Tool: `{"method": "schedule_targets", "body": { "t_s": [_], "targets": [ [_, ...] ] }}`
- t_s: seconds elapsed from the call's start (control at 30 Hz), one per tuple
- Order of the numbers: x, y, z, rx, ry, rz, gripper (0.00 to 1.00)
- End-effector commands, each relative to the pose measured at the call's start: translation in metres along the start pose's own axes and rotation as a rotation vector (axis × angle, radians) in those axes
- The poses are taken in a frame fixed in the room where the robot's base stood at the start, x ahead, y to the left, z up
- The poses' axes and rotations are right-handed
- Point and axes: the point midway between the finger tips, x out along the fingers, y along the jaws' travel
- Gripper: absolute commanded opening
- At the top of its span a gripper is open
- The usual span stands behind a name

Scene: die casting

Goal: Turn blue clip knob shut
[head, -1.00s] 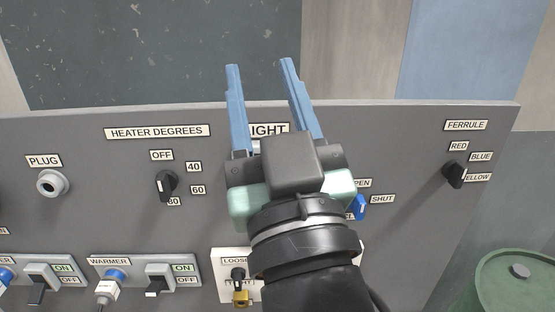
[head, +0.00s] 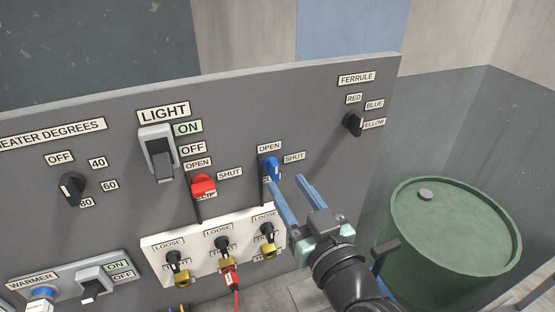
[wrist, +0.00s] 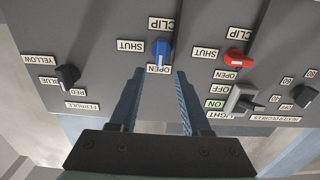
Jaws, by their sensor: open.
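The blue clip knob (head: 271,167) sits on the grey panel, with an OPEN label (head: 269,147) above it and a SHUT label (head: 293,157) to its right. It stands roughly upright, its long side in line with OPEN. My gripper (head: 286,180) is open and empty, just below and to the right of the knob in the head view. In the wrist view, which is upside down, the blue knob (wrist: 161,49) shows just past and between my fingertips (wrist: 160,73). The fingers seem not to touch it. The CLIP label is partly hidden in the head view.
A red clip knob (head: 203,185), lying sideways, is to the left. A light switch (head: 159,153) and heater knob (head: 71,188) are farther left. A white plate (head: 203,240) with LOOSE levers is below. The ferrule knob (head: 353,124) and green drum (head: 452,240) are right.

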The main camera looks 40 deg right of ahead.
Motion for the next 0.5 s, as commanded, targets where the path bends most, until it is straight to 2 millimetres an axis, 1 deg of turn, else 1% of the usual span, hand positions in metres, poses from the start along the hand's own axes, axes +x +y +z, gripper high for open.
{"method": "schedule_targets", "body": {
  "t_s": [0.03, 0.2, 0.33, 0.5],
  "targets": [
    [0.011, -0.001, -0.005, -0.001, 0.0, -0.003, 0.47],
    [0.037, -0.001, -0.003, -0.001, 0.0, -0.001, 0.47],
    [0.05, 0.0, -0.002, -0.001, 0.0, 0.0, 0.47],
    [0.058, 0.0, -0.001, -0.001, 0.001, 0.0, 0.47]
  ]
}}
